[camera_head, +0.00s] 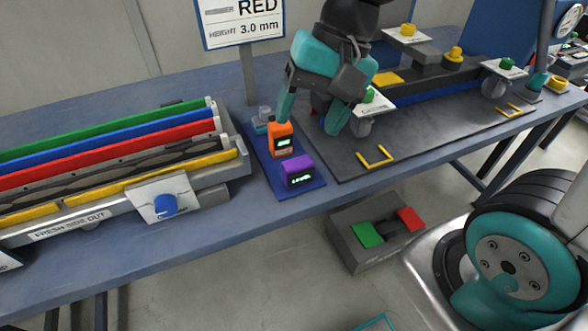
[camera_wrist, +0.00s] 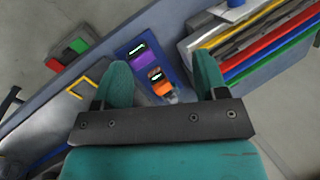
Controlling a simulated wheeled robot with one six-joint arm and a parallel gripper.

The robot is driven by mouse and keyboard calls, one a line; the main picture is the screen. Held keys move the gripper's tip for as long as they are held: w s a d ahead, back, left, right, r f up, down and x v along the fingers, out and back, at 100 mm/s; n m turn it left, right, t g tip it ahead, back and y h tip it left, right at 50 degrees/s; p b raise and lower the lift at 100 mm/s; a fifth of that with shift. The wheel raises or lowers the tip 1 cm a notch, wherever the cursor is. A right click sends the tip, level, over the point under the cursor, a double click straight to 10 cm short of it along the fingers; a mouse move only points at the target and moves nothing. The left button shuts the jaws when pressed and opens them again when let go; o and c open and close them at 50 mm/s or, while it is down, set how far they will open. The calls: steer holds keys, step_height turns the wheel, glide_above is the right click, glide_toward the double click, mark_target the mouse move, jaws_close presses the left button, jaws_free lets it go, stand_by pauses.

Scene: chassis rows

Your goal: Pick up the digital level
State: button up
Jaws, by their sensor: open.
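Two small boxy devices with lit displays lie on a blue mat (camera_head: 266,168) on the bench: an orange one (camera_head: 281,141) and, nearer the bench's front edge, a purple one (camera_head: 299,175). I cannot tell for sure which is the digital level; the purple one's display seems to show a number. My gripper (camera_head: 308,122) has teal fingers, spread and empty, above the bench by the mat. In the wrist view, the orange device (camera_wrist: 162,88) and the purple device (camera_wrist: 144,59) show between the fingers (camera_wrist: 162,62), apart from them.
A small clear-topped item (camera_head: 263,117) stands behind the orange device. A rack of coloured rails (camera_head: 110,150) with a blue knob (camera_head: 165,205) is on the left. A dark plate with yellow corner marks (camera_head: 374,157) lies on the right. A sign (camera_head: 243,20) stands behind.

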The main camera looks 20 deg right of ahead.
mark_target(299, 162)
steer(key=w+d+f+m+b, duration=0.1)
steer(key=w+d+f+m, duration=0.8)
steer(key=m, duration=0.5)
steer(key=shift+m, duration=0.4)
steer(key=x, duration=0.3)
steer(key=a+b+x, duration=0.1)
steer(key=x, duration=0.2)
steer(key=w+x, duration=0.1)
steer(key=x, duration=0.2)
steer(key=shift+a+b, duration=0.25)
steer(key=shift+b, duration=0.05)
steer(key=shift+x, duration=2.9)
steer(key=c, duration=1.1)
steer(key=shift+r, duration=0.15)
